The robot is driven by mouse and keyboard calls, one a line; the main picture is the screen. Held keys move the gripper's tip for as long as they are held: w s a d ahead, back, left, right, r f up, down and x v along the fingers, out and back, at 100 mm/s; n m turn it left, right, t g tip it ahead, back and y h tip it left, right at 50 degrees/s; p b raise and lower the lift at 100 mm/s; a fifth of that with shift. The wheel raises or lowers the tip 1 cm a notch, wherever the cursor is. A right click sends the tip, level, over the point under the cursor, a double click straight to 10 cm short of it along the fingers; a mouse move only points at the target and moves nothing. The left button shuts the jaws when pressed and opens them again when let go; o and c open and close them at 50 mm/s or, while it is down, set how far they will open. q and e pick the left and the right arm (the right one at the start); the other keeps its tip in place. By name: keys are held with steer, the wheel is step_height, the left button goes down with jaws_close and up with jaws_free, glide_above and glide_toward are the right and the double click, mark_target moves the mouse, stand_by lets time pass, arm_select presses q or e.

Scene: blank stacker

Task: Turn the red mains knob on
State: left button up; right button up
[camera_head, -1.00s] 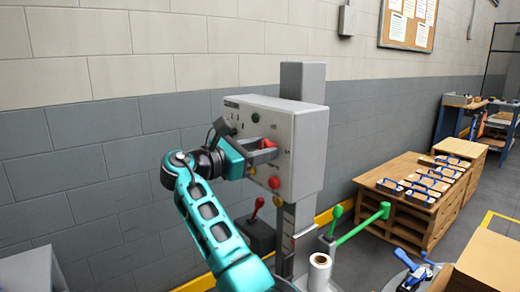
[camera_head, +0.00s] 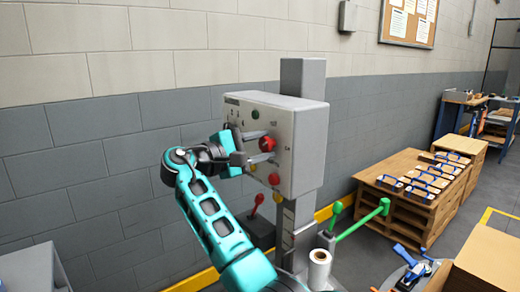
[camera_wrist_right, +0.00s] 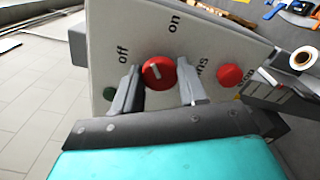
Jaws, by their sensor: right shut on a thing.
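The red mains knob (camera_head: 267,143) is on the front of the light grey control box (camera_head: 305,150). It shows large in the right wrist view (camera_wrist_right: 159,72), with "off" printed to its left and "on" above it. A short white mark on the knob tilts up and left, nearer the "off" side. My right gripper (camera_head: 260,148) is at the panel with one finger on each side of the knob, shut on it; both fingers show in the right wrist view (camera_wrist_right: 158,80). My left gripper is not in view.
A round red button (camera_head: 274,179) sits below the knob, and a green lamp (camera_head: 255,115) above it. A red-handled lever (camera_head: 259,199) stands below the box. A green bar (camera_head: 362,222) and paper roll (camera_head: 319,265) are lower right.

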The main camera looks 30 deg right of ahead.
steer(key=m+b, duration=0.1)
steer(key=m, duration=0.1)
steer(key=shift+f+m, duration=0.15)
steer(key=shift+m, duration=0.25)
steer(key=shift+m+b, duration=0.75)
steer(key=shift+m, duration=0.45)
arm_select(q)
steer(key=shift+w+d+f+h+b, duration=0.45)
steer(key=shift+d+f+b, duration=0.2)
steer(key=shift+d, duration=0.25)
arm_select(e)
steer(key=shift+m, duration=1.1)
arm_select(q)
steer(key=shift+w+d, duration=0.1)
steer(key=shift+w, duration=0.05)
arm_select(e)
steer(key=o, duration=1.1)
steer(key=shift+c, duration=0.2)
steer(key=s+a, duration=0.1)
steer(key=a, duration=1.2)
